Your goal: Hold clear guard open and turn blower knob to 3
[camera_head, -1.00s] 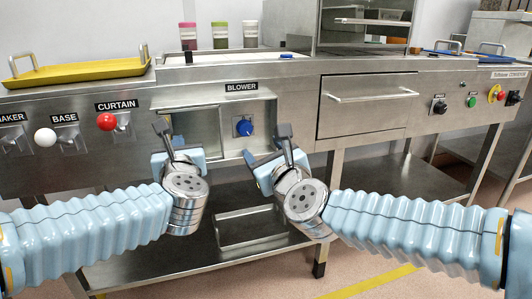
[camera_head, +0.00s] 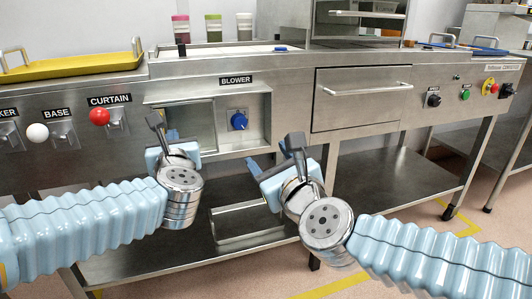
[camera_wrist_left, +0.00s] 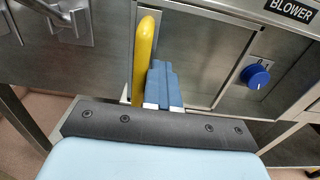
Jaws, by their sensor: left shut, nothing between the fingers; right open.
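The blue blower knob (camera_head: 238,121) sits on a plate in the recess under the BLOWER label, uncovered in front. It also shows in the left wrist view (camera_wrist_left: 257,76); its setting is too small to read. A pale framed pane (camera_head: 199,125), apparently the clear guard, stands at the recess's left part. My left gripper (camera_head: 162,127) is shut and empty in front of the recess's left side. In the left wrist view its closed blue fingers are beside an upright yellow bar (camera_wrist_left: 145,50); contact is unclear. My right gripper (camera_head: 292,150) is open and empty, below and right of the knob.
Red CURTAIN (camera_head: 99,117) and white BASE (camera_head: 37,133) knobs lie left of the recess. A drawer (camera_head: 362,100) with a bar handle is to its right. A yellow tray (camera_head: 75,70) stands on top. A steel shelf (camera_head: 390,185) runs below.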

